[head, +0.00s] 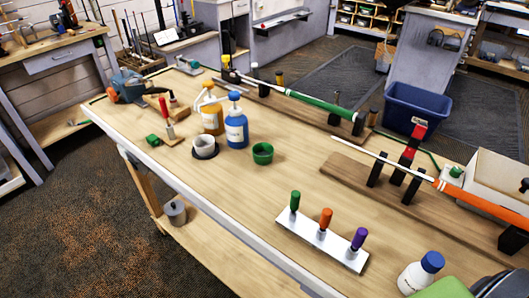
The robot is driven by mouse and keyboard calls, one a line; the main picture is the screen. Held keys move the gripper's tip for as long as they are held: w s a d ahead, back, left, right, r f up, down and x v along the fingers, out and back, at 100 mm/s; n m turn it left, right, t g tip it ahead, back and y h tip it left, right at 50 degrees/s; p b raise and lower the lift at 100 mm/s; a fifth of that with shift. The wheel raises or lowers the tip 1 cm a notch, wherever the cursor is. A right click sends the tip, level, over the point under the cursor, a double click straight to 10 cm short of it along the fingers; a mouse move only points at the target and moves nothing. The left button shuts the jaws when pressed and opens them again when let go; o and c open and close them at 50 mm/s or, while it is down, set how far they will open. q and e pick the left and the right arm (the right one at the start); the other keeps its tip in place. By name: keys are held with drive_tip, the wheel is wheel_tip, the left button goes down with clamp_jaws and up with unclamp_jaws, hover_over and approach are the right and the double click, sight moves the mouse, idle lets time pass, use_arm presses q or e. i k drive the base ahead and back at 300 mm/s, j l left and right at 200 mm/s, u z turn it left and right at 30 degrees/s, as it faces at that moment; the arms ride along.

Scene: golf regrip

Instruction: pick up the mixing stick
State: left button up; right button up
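I cannot make out for certain which thing is the mixing stick. A thin red-handled tool (165,108) stands upright near the left rear of the bench, by a small wooden block. A white rack (318,240) at the front holds three upright handles: green (294,202), orange (325,218) and purple (359,238). A pale cup (205,143) sits in a dark holder, and a green cup (262,153) stands to its right. Neither of my grippers is in view.
A blue bottle (237,128) and an amber bottle (210,117) stand behind the cups. Clamped shafts with a green grip (318,103) and an orange grip (478,205) line the far side. A blue-capped white bottle (420,273) stands front right. The bench (225,205) is clear at left front.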

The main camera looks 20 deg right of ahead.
sight(164, 109)
drive_tip(key=k+j+u, duration=0.1)
drive_tip(key=j+u, duration=0.15)
drive_tip(key=u, duration=0.2)
drive_tip(key=j+u, duration=0.4)
drive_tip(key=k+l, duration=0.05)
drive_tip(key=l, duration=0.05)
